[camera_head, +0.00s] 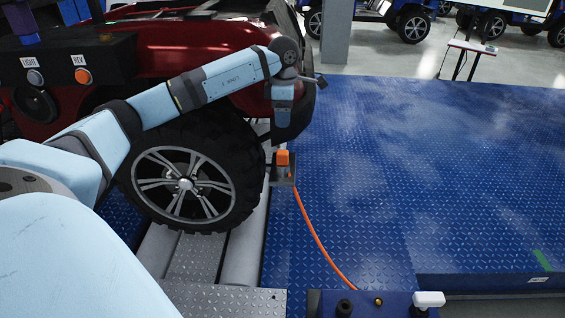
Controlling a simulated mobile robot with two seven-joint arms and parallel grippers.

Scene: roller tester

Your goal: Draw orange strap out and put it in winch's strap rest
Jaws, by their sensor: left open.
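The orange strap (314,234) runs in a curve over the blue floor plates. It goes from a small grey metal bracket (278,176) beside the wheel down to a blue unit (385,301) at the bottom edge, which looks like the winch. The strap's orange end block (282,157) stands upright at the bracket; I cannot tell whether it sits fully in it. My left gripper (284,132) is open and points down just above the orange block, apart from it. Its fingers are dark and hard to make out against the car. My right gripper is not in view.
A red car with a big black tyre (185,180) stands on the grey rollers (245,245) at left. A control box (75,65) with LIGHT and REV buttons is at upper left. A white block (428,299) is on the blue unit. The blue plates (450,180) at right are clear.

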